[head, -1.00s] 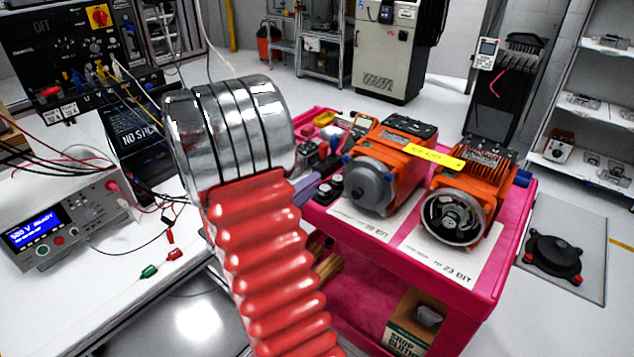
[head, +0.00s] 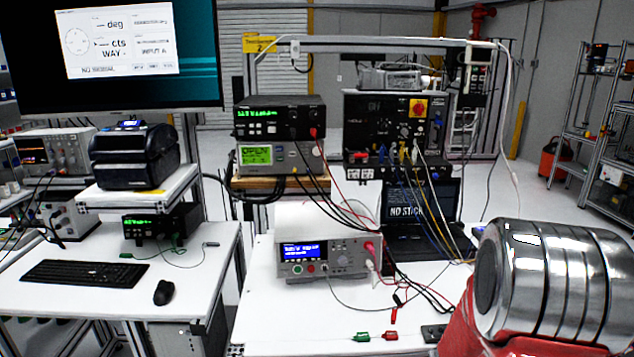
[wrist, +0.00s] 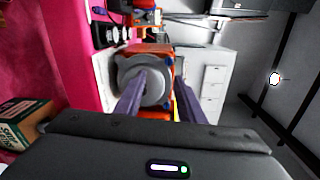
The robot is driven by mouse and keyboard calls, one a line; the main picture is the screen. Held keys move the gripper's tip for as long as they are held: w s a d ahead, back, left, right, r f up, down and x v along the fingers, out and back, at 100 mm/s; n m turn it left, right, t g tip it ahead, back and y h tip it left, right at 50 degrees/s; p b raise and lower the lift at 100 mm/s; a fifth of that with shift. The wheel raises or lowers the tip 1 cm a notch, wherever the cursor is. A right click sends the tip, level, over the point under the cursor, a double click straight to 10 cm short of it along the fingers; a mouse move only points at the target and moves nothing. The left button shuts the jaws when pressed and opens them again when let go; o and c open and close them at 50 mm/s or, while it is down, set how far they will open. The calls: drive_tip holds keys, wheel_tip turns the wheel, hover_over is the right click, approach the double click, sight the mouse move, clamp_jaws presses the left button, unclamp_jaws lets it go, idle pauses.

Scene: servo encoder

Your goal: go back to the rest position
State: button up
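My gripper (wrist: 161,76) shows in the wrist view as two slim purple-grey fingers, spread apart. An orange motor (wrist: 161,51) with a round grey front disc lies beyond the fingertips and shows between them. I see nothing clamped between the fingers, and the motor appears to be at some distance. In the head view the gripper is out of sight. Only a silver ribbed joint and red bellows of my own arm show there, at the lower right.
The wrist view shows a pink cart (wrist: 84,45), a cardboard box (wrist: 22,122) and a white drawer cabinet (wrist: 213,83). The head view shows a white bench with a blue-screened instrument (head: 322,255), a laptop (head: 421,208), loose leads, a keyboard (head: 84,273) and a large monitor (head: 122,45).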

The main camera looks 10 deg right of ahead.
drive_tip(key=w+a+f+n+t+y, duration=0.5)
drive_tip(key=w+f+n+t+y, duration=0.1)
drive_tip(key=w+f+n, duration=0.4)
drive_tip(key=w+a+n+t+y, duration=0.2)
drive_tip(key=w+a+n+y, duration=0.1)
drive_tip(key=a+n, duration=0.3)
drive_tip(key=w+a+n+t+y, duration=0.1)
drive_tip(key=w+a+n+y, duration=0.25)
drive_tip(key=a, duration=0.55)
drive_tip(key=s+a+r+n+g+y, duration=0.1)
drive_tip(key=s+a+r+n+y, duration=0.15)
drive_tip(key=a+n, duration=0.4)
drive_tip(key=s+a+r+n+g+y, duration=0.1)
drive_tip(key=s+a+r+n+y, duration=0.15)
drive_tip(key=s+a+n, duration=0.4)
drive_tip(key=s+a+r+n+t, duration=0.1)
drive_tip(key=s+a+r+n, duration=0.5)
drive_tip(key=s+a+r, duration=0.3)
wheel_tip(320, 180, up, 4)
drive_tip(key=shift+s+a, duration=0.25)
drive_tip(key=shift+a, duration=0.5)
